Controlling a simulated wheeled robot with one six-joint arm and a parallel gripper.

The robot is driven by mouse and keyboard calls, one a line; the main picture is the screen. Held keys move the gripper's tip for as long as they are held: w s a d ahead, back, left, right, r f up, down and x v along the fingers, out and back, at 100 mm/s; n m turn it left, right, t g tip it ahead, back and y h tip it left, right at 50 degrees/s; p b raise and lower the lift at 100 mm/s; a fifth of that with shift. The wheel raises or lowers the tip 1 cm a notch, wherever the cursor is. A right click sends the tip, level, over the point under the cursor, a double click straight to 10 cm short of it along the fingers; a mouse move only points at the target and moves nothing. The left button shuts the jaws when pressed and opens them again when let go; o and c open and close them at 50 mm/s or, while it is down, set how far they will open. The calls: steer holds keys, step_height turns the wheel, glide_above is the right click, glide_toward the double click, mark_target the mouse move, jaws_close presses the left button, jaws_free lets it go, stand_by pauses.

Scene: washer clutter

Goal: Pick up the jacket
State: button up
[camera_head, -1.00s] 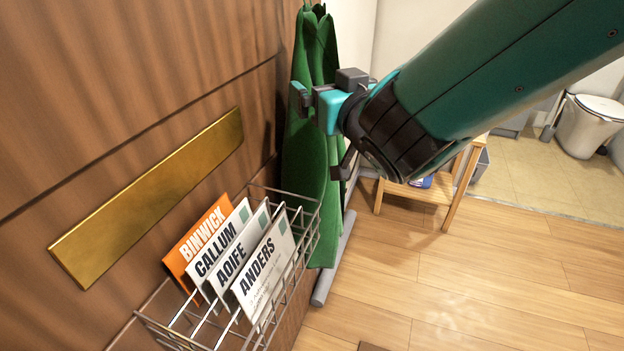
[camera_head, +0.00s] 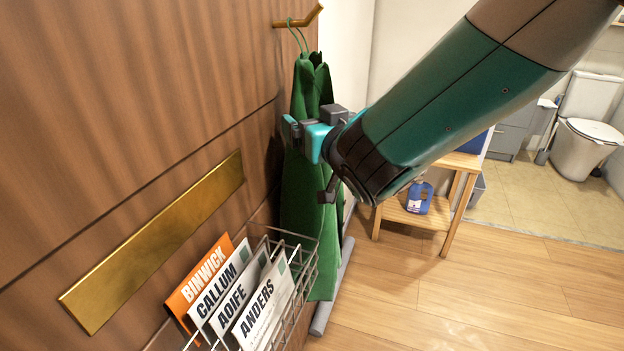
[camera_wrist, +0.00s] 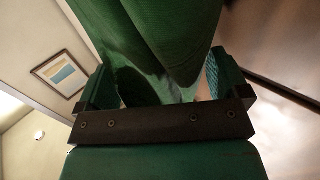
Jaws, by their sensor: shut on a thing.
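The green jacket (camera_head: 305,200) hangs by a thin loop from a brass hook (camera_head: 300,17) on the brown wooden wall. My gripper (camera_head: 296,134) is at the jacket's upper part, below its collar, and is shut on the cloth. In the wrist view the jacket (camera_wrist: 165,40) fills the space between the two fingers of my gripper (camera_wrist: 160,92). The far side of the jacket and part of the grip are hidden.
A wire rack (camera_head: 308,262) with several name cards is below left of the jacket. A brass plate (camera_head: 160,235) is on the wall. A wooden stand (camera_head: 450,210) with a blue container (camera_head: 420,198) stands right. A toilet (camera_head: 582,140) is further back. Floor is clear at front right.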

steer(key=shift+r, duration=0.15)
steer(key=shift+d+r, duration=0.2)
steer(key=s+d+r+p, duration=0.1)
steer(key=s+d+r, duration=0.1)
steer(key=d, duration=0.4)
steer(key=s+d+r+p, duration=0.1)
steer(key=s+d+r, duration=0.1)
steer(key=d+r, duration=0.3)
steer(key=shift+s+d+r, duration=0.25)
steer(key=shift+s+d, duration=0.1)
steer(key=shift+d, duration=0.45)
